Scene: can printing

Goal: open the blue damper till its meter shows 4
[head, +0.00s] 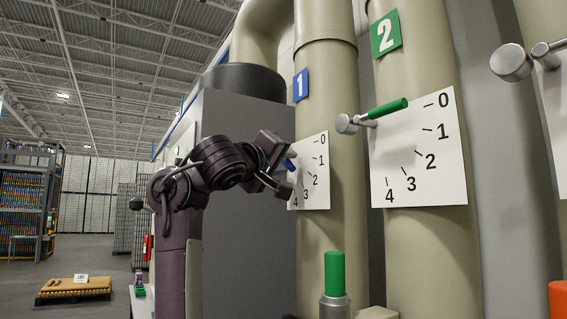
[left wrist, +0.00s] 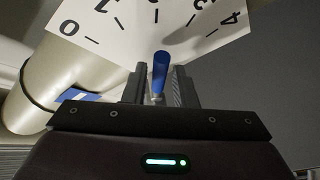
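The damper 1 meter (head: 314,192) is a white sheet marked 0 to 4 on a beige pipe, under a blue sign "1" (head: 300,85). A blue handle (head: 289,163) is partly hidden by my left gripper (head: 277,166). In the left wrist view, the blue handle (left wrist: 160,72) stands between the two fingers of my left gripper (left wrist: 158,88), with gaps seeming to show on both sides. There the handle lines up roughly with the middle tick of the meter (left wrist: 137,38); the exact reading is unclear. My right gripper is out of view.
A green handle (head: 387,108) points near 0 on the damper 2 meter (head: 420,150), right of damper 1. A grey knob (head: 511,62) is farther right. An upright green handle (head: 334,274) stands low in front. A pallet (head: 73,288) lies on the floor at left.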

